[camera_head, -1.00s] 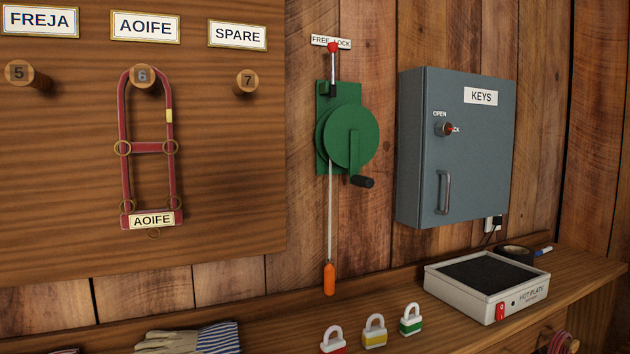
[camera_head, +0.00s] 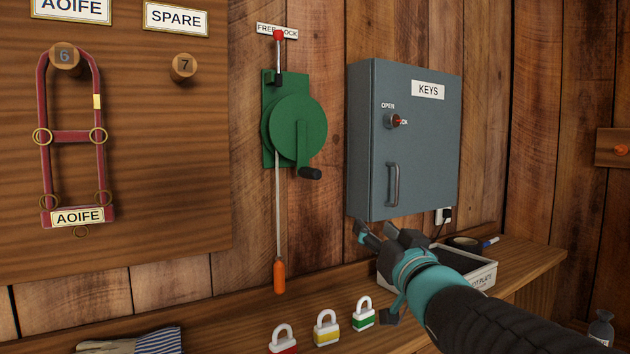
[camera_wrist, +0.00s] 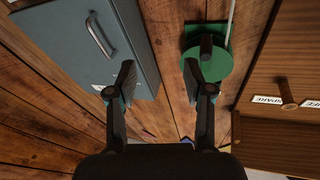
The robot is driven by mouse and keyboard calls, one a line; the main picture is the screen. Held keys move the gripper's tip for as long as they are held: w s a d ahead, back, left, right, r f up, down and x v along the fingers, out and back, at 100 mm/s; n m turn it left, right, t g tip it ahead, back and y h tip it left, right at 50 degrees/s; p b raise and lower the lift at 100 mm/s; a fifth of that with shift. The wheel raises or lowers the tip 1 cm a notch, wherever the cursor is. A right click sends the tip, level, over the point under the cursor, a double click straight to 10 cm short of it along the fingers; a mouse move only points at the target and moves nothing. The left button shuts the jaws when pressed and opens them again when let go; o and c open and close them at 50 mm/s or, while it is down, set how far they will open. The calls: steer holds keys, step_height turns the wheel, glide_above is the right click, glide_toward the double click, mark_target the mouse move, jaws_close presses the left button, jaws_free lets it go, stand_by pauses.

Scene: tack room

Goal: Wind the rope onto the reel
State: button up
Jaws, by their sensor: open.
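A green reel (camera_head: 297,130) is mounted on the plank wall, with a black crank handle (camera_head: 310,173) at its lower right. A red-knobbed lever (camera_head: 278,55) stands up above it under a FREE/LOCK label. A pale rope (camera_head: 278,205) hangs straight down from the reel and ends in an orange piece (camera_head: 279,276) just above the shelf. My gripper (camera_head: 373,235) is open and empty, below the key cabinet and to the right of the reel. In the wrist view the reel (camera_wrist: 209,62) and crank handle (camera_wrist: 206,45) appear upside down, beyond the right finger of my gripper (camera_wrist: 165,88).
A grey KEYS cabinet (camera_head: 404,140) juts from the wall right of the reel.

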mark_target(318, 179)
steer(key=w+a+r+n+y, duration=0.1)
steer(key=w+a+r+y, duration=0.1)
steer(key=w+a+r, duration=0.1)
steer(key=w+a+r+n+y+p, duration=0.1)
steer(key=w+a+r+y, duration=0.1)
steer(key=w+a+r, duration=0.1)
steer(key=w+a+r+n+y, duration=0.1)
steer(key=w+a+r+y, duration=0.1)
steer(key=w+a, duration=0.3)
steer(key=shift+a+r+g+p, duration=0.3)
steer(key=shift+a+r+p, duration=0.1)
jaws_close()
